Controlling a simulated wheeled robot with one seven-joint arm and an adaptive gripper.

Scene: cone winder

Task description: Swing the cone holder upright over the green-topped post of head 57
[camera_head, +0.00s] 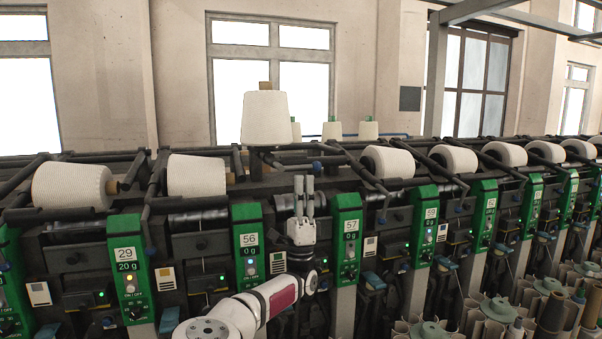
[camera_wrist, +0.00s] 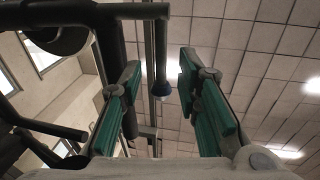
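My gripper (camera_head: 304,182) points up in front of head 57, left of its green panel (camera_head: 347,238). In the wrist view its two green-padded fingers (camera_wrist: 160,70) are apart. A dark rod with a blue tip (camera_wrist: 160,90) shows between them; whether it touches either finger cannot be told. In the head view the blue tip (camera_head: 317,165) is just above and right of the fingers, on the dark bars of the cone holder (camera_head: 290,160). A white cone (camera_head: 265,118) stands upright above this head, with a tan tube end on top. I cannot make out the green-topped post.
Head 56's green panel (camera_head: 248,240) is left of my arm. White cones lie tilted in the neighbouring holders, left (camera_head: 195,175) and right (camera_head: 388,162). Small cones with green tops (camera_head: 332,130) stand behind the machine. Dark bars (camera_wrist: 60,14) crowd the wrist view's left side.

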